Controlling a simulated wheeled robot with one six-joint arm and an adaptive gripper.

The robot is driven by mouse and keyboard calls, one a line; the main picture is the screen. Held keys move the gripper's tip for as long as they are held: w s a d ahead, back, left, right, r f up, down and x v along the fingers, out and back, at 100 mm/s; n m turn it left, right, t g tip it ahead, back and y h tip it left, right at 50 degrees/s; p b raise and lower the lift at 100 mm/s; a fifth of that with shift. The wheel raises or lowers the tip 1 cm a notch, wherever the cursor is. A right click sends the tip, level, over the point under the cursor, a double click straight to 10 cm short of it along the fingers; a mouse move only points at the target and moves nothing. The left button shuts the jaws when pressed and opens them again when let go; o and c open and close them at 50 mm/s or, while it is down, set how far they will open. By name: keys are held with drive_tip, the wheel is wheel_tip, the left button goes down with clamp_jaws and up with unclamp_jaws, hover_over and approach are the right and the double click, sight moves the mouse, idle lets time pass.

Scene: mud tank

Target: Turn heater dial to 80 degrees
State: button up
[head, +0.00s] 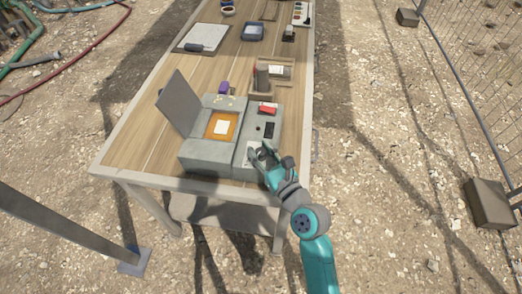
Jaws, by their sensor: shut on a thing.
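A grey heater box (208,150) stands at the near end of the wooden table, its lid (178,104) tilted open on the left. Inside its square opening is an orange surface with a white label (222,127). The right part of the box is a panel with a red piece (267,108) and a dark switch-like piece (269,130). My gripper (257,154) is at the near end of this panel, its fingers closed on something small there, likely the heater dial. The dial and its scale are hidden by the fingers, so its setting cannot be read.
Behind the box are a purple item (224,88) and a tan holder (270,92). Farther back lie a clipboard (203,37), a blue-grey tray (252,32) and a cup (227,10). The near left table corner is bare. A mesh fence stands at the right.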

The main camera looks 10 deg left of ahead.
drive_tip(key=shift+f+m+t+h, duration=0.15)
drive_tip(key=shift+m+t+h, duration=0.25)
drive_tip(key=shift+h, duration=0.1)
drive_tip(key=o, duration=1.2)
drive_tip(key=shift+c, duration=0.2)
drive_tip(key=v, duration=1.2)
